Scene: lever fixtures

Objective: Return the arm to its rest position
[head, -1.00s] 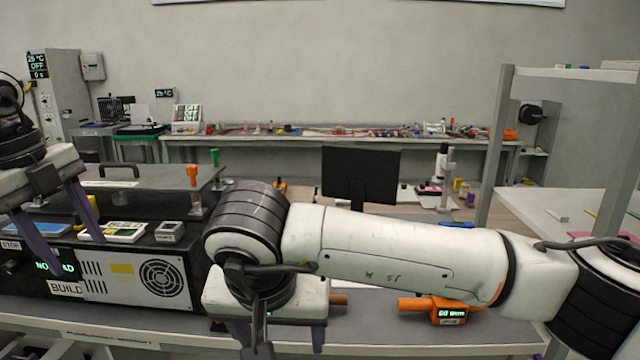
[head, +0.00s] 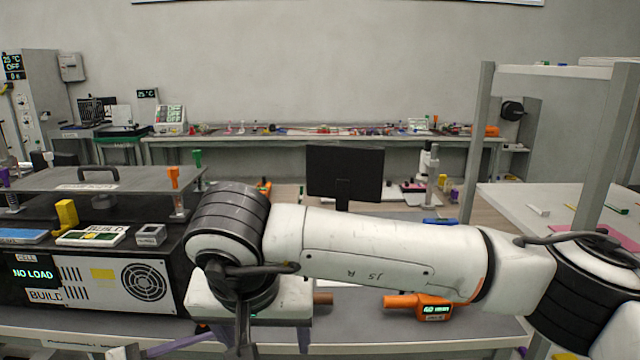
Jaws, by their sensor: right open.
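My right arm (head: 375,250) reaches across the front of the view from the right. Its gripper (head: 252,340) hangs down at the bench's front edge, with its dark fingers spread apart and nothing seen between them. The fingertips are partly cut off by the frame or hidden by the wrist. My left gripper does not show clearly in the head view.
A black fixture box (head: 100,212) with a "NO LOAD" display stands left of my right wrist. It carries an orange lever (head: 173,177), a green lever (head: 197,158) and a yellow handle (head: 66,214). An orange device (head: 418,304) lies below my forearm. A monitor (head: 345,172) stands behind.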

